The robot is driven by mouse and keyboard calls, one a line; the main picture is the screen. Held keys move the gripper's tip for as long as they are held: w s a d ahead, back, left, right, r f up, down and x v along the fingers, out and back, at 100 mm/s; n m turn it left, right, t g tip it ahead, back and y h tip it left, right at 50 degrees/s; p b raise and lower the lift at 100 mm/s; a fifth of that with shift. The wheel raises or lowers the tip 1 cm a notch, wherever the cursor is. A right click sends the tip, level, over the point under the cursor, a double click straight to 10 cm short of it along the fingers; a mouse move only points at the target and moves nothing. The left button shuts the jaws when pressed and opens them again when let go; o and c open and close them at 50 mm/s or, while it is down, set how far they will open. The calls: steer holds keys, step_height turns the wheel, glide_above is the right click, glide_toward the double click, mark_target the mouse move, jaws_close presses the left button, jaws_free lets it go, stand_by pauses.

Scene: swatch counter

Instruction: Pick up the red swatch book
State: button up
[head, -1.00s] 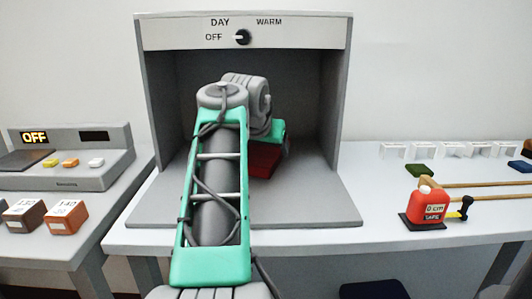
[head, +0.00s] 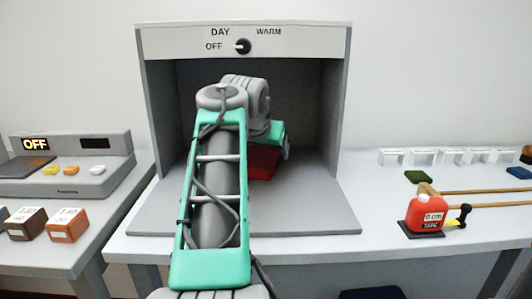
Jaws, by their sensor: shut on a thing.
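The red swatch book (head: 263,162) is inside the grey light booth, a dark red block just below the end of my arm. My arm covers its left part. My gripper (head: 279,142) is at the book's upper side, shut on it. Its fingertips are mostly hidden behind my wrist and forearm. Whether the book touches the booth floor (head: 310,205) is hard to tell.
The light booth (head: 345,120) encloses my gripper with side walls and a top; its knob (head: 243,46) points near OFF. At left are a console (head: 70,175) and labelled blocks (head: 68,225).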

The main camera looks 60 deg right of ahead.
steer(key=a+r+p, duration=0.1)
steer(key=r, duration=0.2)
steer(key=a+r+p, duration=0.2)
steer(key=r, duration=0.1)
steer(key=a+r+p, duration=0.2)
steer(key=r, duration=0.1)
steer(key=shift+w+a, duration=0.1)
steer(key=shift+a, duration=0.05)
steer(key=a+r+p, duration=0.2)
steer(key=a+p, duration=0.1)
steer(key=a, duration=0.5)
steer(key=shift+a+r+p, duration=0.3)
steer(key=shift+a+p, duration=0.05)
steer(key=shift+p, duration=0.05)
steer(key=shift+r, duration=0.1)
